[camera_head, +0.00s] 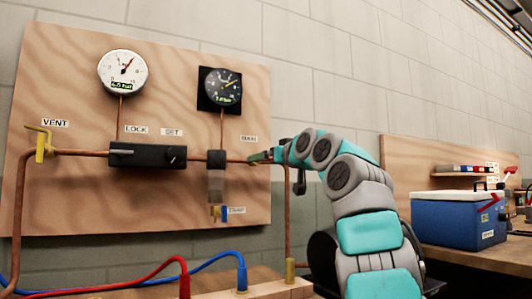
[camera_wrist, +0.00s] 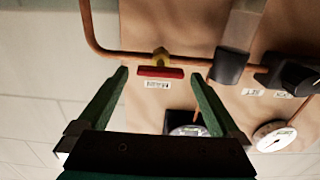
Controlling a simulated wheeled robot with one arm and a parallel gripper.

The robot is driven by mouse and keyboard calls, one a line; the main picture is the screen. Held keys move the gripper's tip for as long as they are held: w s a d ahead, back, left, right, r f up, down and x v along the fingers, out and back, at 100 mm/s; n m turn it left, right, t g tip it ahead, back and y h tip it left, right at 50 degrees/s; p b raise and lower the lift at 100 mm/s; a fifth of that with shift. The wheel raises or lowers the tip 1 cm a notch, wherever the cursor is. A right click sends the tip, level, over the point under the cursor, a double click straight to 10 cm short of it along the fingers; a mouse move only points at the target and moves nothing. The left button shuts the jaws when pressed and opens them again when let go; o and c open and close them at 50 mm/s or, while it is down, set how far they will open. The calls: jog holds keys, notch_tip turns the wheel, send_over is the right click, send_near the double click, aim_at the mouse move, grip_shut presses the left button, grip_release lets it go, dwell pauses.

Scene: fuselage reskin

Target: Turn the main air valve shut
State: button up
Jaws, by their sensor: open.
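The main air valve (camera_wrist: 161,56) shows in the wrist view as a yellow body on a copper pipe, with a red bar handle (camera_wrist: 160,72) lying roughly along the pipe. A small white label (camera_wrist: 157,85) is beside it. My gripper (camera_wrist: 158,75) is open. Its green fingers point at the board, one to each side of the handle in the picture. I see no contact, and cannot tell how much depth lies between. In the head view my gripper (camera_head: 260,157) is at the pipe's right part, just under the MAIN label (camera_head: 248,139), and hides the valve.
The wooden board (camera_head: 80,200) carries a white gauge (camera_head: 122,72), a dark gauge (camera_head: 220,89), a black LOCK/SET block (camera_head: 148,155), a yellow VENT valve (camera_head: 40,146) and a lower blue-handled valve (camera_head: 220,212). A blue cooler (camera_head: 458,219) stands on the right bench.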

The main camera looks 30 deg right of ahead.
jog(key=shift+w, duration=0.65)
jog(key=shift+c, duration=0.4)
jog(key=c, duration=1.1)
jog(key=shift+a, duration=0.1)
jog(key=shift+c, duration=0.2)
